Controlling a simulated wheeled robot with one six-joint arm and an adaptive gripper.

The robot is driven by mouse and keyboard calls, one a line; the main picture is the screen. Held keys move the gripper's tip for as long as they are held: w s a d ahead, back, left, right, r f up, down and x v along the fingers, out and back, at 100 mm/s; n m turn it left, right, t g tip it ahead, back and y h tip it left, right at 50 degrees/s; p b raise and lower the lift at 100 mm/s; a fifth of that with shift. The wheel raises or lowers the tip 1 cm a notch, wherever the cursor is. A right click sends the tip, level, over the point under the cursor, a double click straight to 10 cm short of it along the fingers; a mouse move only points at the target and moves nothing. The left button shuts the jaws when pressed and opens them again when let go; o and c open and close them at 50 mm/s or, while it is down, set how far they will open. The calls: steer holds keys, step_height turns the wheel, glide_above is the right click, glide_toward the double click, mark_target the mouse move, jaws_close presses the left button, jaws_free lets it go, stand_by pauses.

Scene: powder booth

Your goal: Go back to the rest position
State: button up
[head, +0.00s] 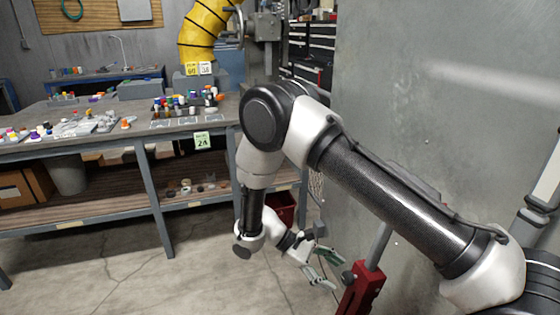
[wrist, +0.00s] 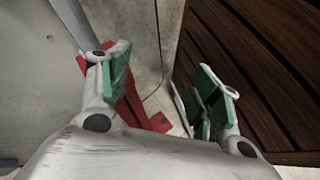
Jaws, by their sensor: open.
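My gripper (head: 322,268) hangs low at the end of my bent arm in the head view, above the concrete floor and just left of a red stand (head: 362,290). Its green-padded fingers are spread apart with nothing between them. In the wrist view my gripper (wrist: 165,92) also shows open and empty, one finger on each side. Part of a red object (wrist: 130,98) shows behind and beside the left finger there; whether the finger touches it cannot be told.
A workbench (head: 100,148) with several small coloured items and a lower wooden shelf (head: 90,215) stands at left. A grey metal wall (head: 400,110) rises at right. A dark red bin (head: 283,208) sits behind my arm. Open floor (head: 130,275) lies front left.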

steer(key=s+d+r+m+y, duration=0.15)
steer(key=d+r+y, duration=0.25)
steer(key=r, duration=0.7)
steer(key=d+r+m+y, duration=0.3)
steer(key=d+r+y, duration=0.1)
steer(key=r, duration=0.7)
steer(key=s+d+r+m+t+y, duration=0.1)
steer(key=s+d+r+m+t, duration=0.2)
steer(key=d+r, duration=0.4)
steer(key=s+d+r+m+t+y, duration=0.2)
steer(key=s+d+r+m+t, duration=0.1)
steer(key=s+d+r+t, duration=0.2)
steer(key=s+d+r, duration=0.2)
steer(key=s+r, duration=0.1)
steer(key=r, duration=0.1)
steer(key=shift+d+r+t, duration=0.2)
steer(key=shift+t, duration=0.2)
steer(key=shift+s, duration=0.1)
